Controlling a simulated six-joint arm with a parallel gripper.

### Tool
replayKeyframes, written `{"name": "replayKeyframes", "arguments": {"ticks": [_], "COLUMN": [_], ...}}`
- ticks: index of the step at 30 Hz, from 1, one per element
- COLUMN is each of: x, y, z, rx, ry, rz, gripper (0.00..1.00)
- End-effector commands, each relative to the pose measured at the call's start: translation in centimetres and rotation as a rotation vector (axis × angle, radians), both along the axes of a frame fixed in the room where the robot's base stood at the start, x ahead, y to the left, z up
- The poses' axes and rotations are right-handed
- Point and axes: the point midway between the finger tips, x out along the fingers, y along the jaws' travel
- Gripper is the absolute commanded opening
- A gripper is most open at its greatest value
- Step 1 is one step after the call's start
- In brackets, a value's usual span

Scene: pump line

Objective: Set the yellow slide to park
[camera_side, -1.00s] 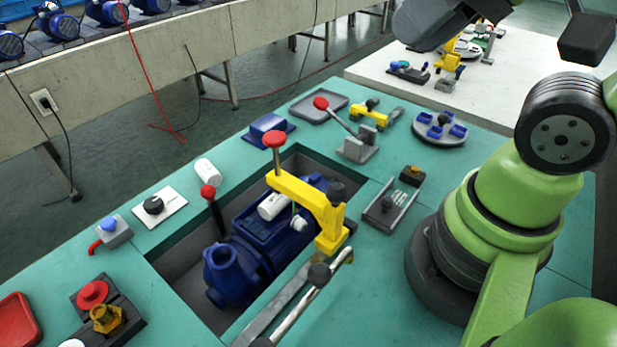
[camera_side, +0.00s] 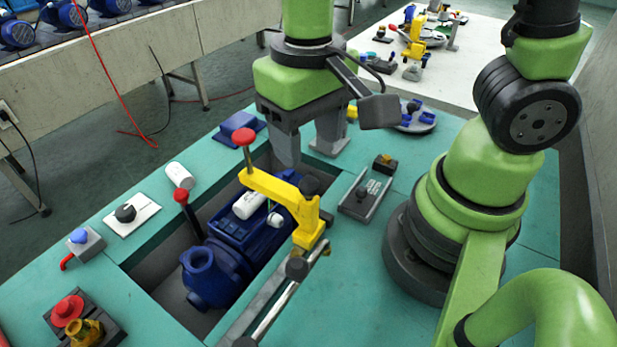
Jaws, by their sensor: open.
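A grey slide rail (camera_side: 366,196) with a dark knob lies on the green bench between the pit and my base. At its far end is a dark block with a small yellow-orange top (camera_side: 386,161). I cannot tell whether this is the yellow slide, and no park mark is readable. My gripper (camera_side: 308,155) points down with its fingers apart and empty, left of and beyond the rail. It hides the far bench area, including most of a yellow part (camera_side: 352,111) behind it.
A yellow clamp arm (camera_side: 275,192) with a red knob stands over the blue pump (camera_side: 212,270) in the pit. A metal-barred lever (camera_side: 275,305) is nearer. A round grey tray (camera_side: 415,118) stands beyond the rail. Bench right of the lever is clear.

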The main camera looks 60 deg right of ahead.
Motion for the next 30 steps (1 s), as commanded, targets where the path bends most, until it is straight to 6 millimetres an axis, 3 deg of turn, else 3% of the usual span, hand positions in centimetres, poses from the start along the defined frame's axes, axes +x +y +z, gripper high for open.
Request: {"name": "replayKeyframes", "arguments": {"ticks": [6,12,26,30], "x": [-0.1,-0.1,0.0,0.0], "y": [-0.1,0.0,0.0,0.0], "z": [-3.9,-6.5,-7.6,-7.6], "rx": [-0.003,-0.001,0.002,0.002], "ry": [0.008,0.005,-0.001,-0.001], "rz": [0.000,-0.001,-0.001,-0.001], "gripper": [0.56,0.56,0.56,0.29]}}
